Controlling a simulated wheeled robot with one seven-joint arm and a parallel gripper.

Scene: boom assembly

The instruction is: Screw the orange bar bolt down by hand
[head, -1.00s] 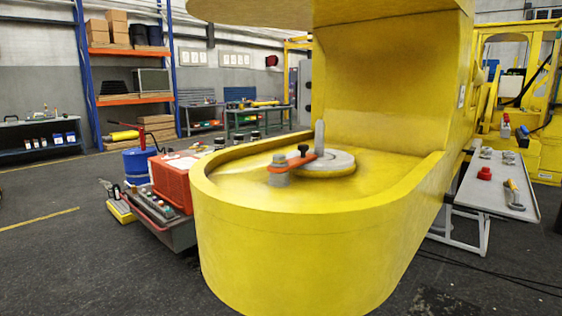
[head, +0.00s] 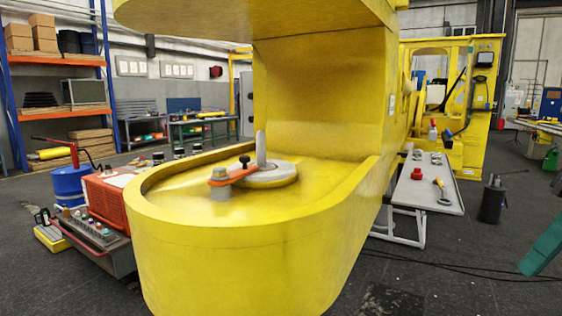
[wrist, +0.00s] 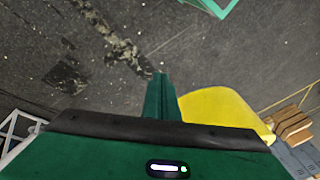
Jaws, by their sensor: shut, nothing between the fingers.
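The orange bar (head: 232,175) lies across the top of the yellow boom end (head: 230,225). Its left end sits on a grey round boss (head: 220,191), and its right end reaches a grey disc (head: 272,177) with an upright pin (head: 261,148). A black-headed bolt (head: 244,161) stands up from the bar, its head above the bar's surface. My gripper (wrist: 160,76) shows in the wrist view with its green fingers together and empty, over dark floor. It is away from the bolt, which the wrist view does not show.
A yellow curved shape (wrist: 225,112), likely the boom, is right of my fingers in the wrist view. The boom's upper part (head: 315,95) rises behind and overhangs the bar. A grey side table (head: 428,183) with tools stands right. A red box (head: 105,203) stands left.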

